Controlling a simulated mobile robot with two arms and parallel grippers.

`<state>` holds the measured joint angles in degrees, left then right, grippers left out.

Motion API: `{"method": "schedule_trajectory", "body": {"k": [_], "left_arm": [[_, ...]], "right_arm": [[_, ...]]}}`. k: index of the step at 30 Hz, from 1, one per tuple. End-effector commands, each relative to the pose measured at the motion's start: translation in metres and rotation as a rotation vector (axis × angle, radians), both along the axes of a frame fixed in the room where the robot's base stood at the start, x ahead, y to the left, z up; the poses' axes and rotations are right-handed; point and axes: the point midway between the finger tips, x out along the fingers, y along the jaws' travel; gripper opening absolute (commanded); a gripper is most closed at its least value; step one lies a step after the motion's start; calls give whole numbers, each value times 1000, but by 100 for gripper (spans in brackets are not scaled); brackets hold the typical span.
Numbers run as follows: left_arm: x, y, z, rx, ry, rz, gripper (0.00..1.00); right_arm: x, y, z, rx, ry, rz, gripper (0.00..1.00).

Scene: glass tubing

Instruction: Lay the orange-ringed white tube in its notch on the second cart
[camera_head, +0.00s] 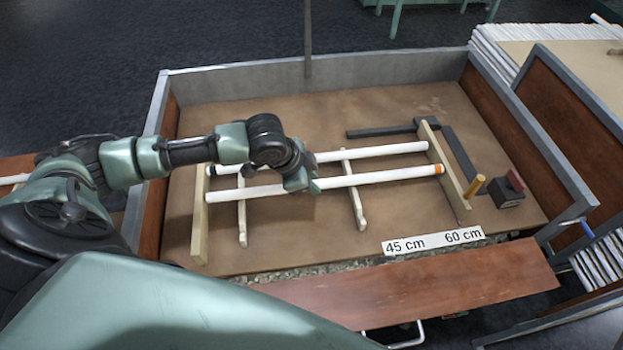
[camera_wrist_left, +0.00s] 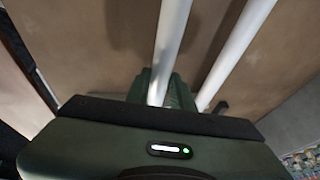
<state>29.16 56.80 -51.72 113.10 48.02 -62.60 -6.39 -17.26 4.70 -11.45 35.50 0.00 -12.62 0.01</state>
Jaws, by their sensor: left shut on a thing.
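The orange-ringed white tube (camera_head: 375,179) is the nearer of two white tubes in the cart in the head view, with its orange ring near its right end. My left gripper (camera_head: 302,180) is shut on it near the middle. The wrist view shows the held tube (camera_wrist_left: 170,45) running into the gripper (camera_wrist_left: 160,95). The tube spans from the left notched rail (camera_head: 200,225) to the right notched rail (camera_head: 447,172). I cannot tell whether its ends sit in notches or hover just above. My right gripper is not in view.
A second white tube (camera_head: 375,151) lies parallel behind, close beside the gripper; it shows in the wrist view (camera_wrist_left: 237,45). Wooden crosspieces (camera_head: 355,200) lie below. Cart walls (camera_head: 300,78) surround the bed.

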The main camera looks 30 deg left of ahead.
Motion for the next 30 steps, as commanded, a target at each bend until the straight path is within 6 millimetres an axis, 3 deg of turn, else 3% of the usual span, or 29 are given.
{"method": "schedule_trajectory", "body": {"k": [7, 8, 10, 22, 30], "left_arm": [[0, 0, -8, 1, 1, 0, 0], [0, 1, -8, 2, 1, 0, 28], [0, 0, -8, 1, 0, 1, 44], [1, 0, -1, 0, -2, -1, 44], [-16, 10, 46, 2, -3, 1, 44]], "right_arm": [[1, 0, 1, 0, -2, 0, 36], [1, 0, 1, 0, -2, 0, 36], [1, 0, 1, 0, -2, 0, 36], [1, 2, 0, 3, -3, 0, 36], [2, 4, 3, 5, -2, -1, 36]]}}
